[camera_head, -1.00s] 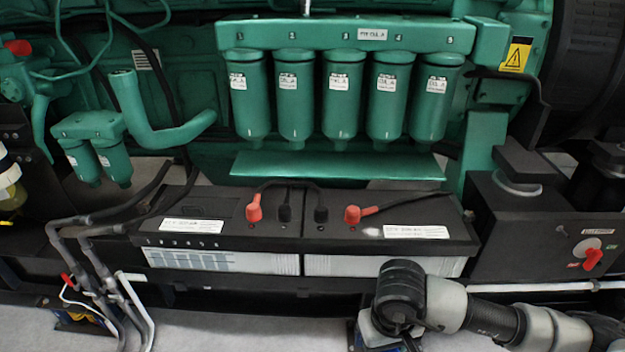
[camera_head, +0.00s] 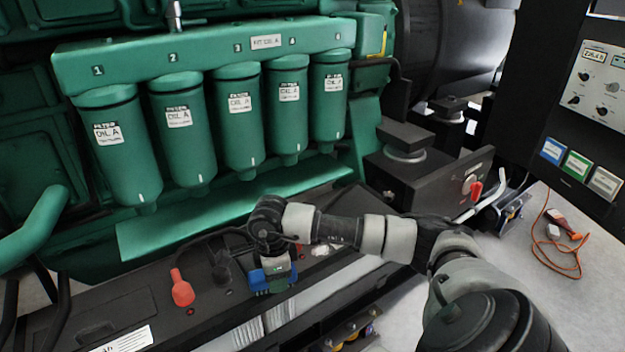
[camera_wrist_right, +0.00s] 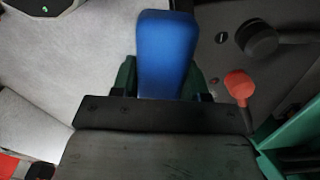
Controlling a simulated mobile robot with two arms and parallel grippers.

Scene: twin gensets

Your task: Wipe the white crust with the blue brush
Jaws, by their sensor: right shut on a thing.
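The blue brush (camera_head: 262,280) is in my right gripper (camera_head: 275,272), held over the battery tops in the head view. In the right wrist view the brush (camera_wrist_right: 166,55) shows as a blue block between the green fingers of my right gripper (camera_wrist_right: 166,80), which are shut on it. The white crust (camera_head: 320,249) is a small pale patch on the battery top, just right of the gripper and partly hidden by my arm. I cannot tell whether the brush touches the battery. My left gripper is not in view.
A red terminal cap (camera_head: 181,288) and a black cap (camera_head: 226,267) stand on the batteries left of the gripper. Green oil filters (camera_head: 238,120) and a green ledge (camera_head: 170,225) rise behind. A black box with a red switch (camera_head: 474,190) stands to the right.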

